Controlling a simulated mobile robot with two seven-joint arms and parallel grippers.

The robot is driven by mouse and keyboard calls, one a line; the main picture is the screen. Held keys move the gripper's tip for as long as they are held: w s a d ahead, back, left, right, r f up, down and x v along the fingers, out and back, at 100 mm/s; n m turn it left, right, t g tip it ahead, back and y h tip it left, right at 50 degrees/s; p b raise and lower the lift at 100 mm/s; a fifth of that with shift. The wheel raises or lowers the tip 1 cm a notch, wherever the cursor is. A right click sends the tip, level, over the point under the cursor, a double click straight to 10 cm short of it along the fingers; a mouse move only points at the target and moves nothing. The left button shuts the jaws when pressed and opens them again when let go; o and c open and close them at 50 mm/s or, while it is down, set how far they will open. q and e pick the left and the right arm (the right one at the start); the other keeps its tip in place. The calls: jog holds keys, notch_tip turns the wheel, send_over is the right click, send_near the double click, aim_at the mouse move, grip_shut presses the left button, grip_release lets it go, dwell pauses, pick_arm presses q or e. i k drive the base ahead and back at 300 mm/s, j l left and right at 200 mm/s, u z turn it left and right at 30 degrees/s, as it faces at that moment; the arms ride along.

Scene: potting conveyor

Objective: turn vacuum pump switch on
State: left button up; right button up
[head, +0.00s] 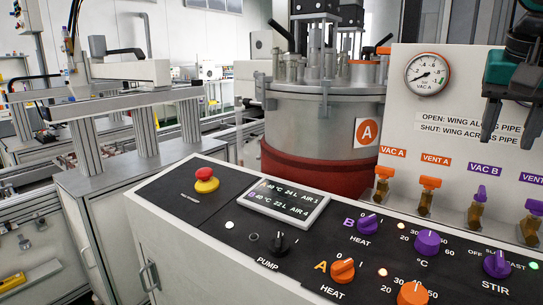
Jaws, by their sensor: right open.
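The pump switch (278,243) is a black rotary knob on the dark sloped control panel, above the white PUMP label (267,264). Its pointer setting is too small to read with certainty. A small dark round element (254,237), seemingly unlit, sits just left of it. My right gripper (508,138) hangs at the upper right, fingers pointing down and apart, with nothing between them. It is in front of the white valve panel, well up and to the right of the pump switch, touching nothing visible. My left gripper is out of view.
A red emergency button (205,177) and a display (287,203) sit behind the switch. Orange (342,270) and purple (368,223) heat knobs stand to its right. Valves (430,189) and a gauge (427,74) are on the white panel. A steel vessel (322,115) rises behind.

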aim_at(279, 247)
jog(key=k+j, duration=0.7)
jog(key=j, duration=0.2)
